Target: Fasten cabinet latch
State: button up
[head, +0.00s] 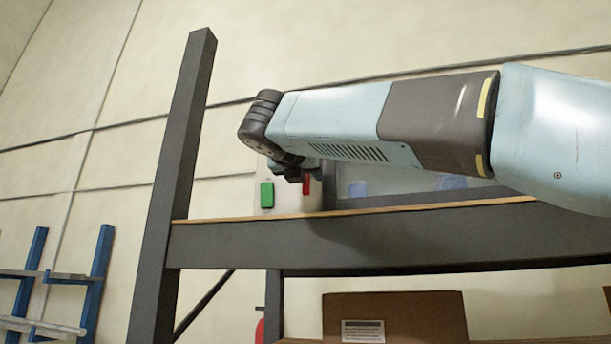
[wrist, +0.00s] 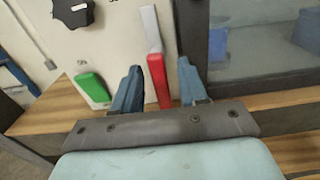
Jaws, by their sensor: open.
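The cabinet (wrist: 125,45) has a pale front panel and a dark-framed window to its right. A latch lever (wrist: 158,80) with a red grip and a grey upper part shows in the wrist view, tilted slightly from vertical. My gripper (wrist: 157,72) is open, with one blue finger on each side of the red grip. Whether either finger touches it, I cannot tell. In the head view the red grip (head: 306,185) shows just below my wrist, and my arm hides the upper part of the latch.
A green handle or block (wrist: 92,87) sits on the panel to the left, below a black knob (wrist: 73,10). The cabinet stands on a wooden shelf (wrist: 40,122) with a dark beam (head: 400,238). A dark post (head: 185,130) rises at the left. A cardboard box (head: 395,312) is below.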

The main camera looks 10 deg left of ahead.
jog(key=shift+w, duration=0.5)
grip_shut()
